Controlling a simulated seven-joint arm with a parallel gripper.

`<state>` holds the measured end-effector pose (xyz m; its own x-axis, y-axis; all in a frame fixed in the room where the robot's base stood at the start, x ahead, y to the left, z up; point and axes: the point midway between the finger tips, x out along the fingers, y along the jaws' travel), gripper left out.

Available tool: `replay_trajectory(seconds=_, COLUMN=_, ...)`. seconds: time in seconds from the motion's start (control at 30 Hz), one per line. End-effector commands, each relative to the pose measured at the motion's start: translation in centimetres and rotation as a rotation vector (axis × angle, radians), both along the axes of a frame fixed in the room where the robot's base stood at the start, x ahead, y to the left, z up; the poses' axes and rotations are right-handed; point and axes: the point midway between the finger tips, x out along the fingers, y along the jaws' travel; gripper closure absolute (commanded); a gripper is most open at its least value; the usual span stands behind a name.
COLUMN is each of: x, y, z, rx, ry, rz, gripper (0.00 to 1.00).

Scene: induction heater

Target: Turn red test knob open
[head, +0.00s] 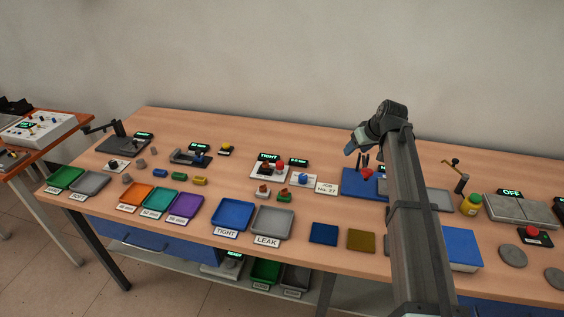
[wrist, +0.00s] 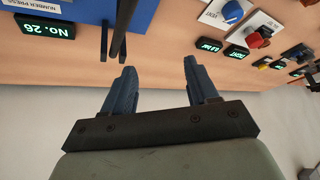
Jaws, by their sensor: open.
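The red knob (head: 280,165) sits on a white plate beside the TIGHT display, mid-table in the head view. It also shows at the upper right of the wrist view (wrist: 256,40), on a white panel next to a TIGHT display. A blue knob (wrist: 232,12) on a white panel labelled VENT is close by. My gripper (wrist: 158,66) is open with nothing held between its fingers. In the head view, my gripper (head: 351,148) is above the blue press base, to the right of the red knob and apart from it.
Dark upright rods (wrist: 122,30) of the number press rise close to my left finger in the wrist view. The press's blue base (head: 352,188) carries a red part. A JOB No. 27 card (head: 326,187) lies between. Blue (head: 233,214) and grey (head: 272,222) trays line the front.

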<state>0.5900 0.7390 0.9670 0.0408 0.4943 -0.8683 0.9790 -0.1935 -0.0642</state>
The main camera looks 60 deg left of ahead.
Motion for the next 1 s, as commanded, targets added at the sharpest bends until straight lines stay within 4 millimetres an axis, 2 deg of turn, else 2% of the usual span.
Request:
replay_trajectory(seconds=0.03, x=-2.2, y=2.0, z=0.4, rx=-0.015, ry=-0.004, rz=0.029, gripper=0.42)
replay_trajectory(seconds=0.2, x=-8.8, y=6.8, z=1.5, rx=-0.063, ry=-0.02, rz=0.103, gripper=0.42)
replay_trajectory(seconds=0.4, x=-15.3, y=10.5, z=2.5, rx=-0.106, ry=-0.04, rz=0.167, gripper=0.42)
replay_trajectory(seconds=0.5, x=-17.3, y=11.6, z=2.9, rx=-0.119, ry=-0.047, rz=0.186, gripper=0.42)
replay_trajectory(seconds=0.6, x=-18.4, y=12.1, z=3.0, rx=-0.127, ry=-0.051, rz=0.196, gripper=0.42)
replay_trajectory(seconds=0.77, x=-18.8, y=12.5, z=2.4, rx=-0.131, ry=-0.052, rz=0.2, gripper=0.42)
replay_trajectory(seconds=1.0, x=-18.7, y=13.9, z=-0.9, rx=-0.131, ry=-0.051, rz=0.2, gripper=0.42)
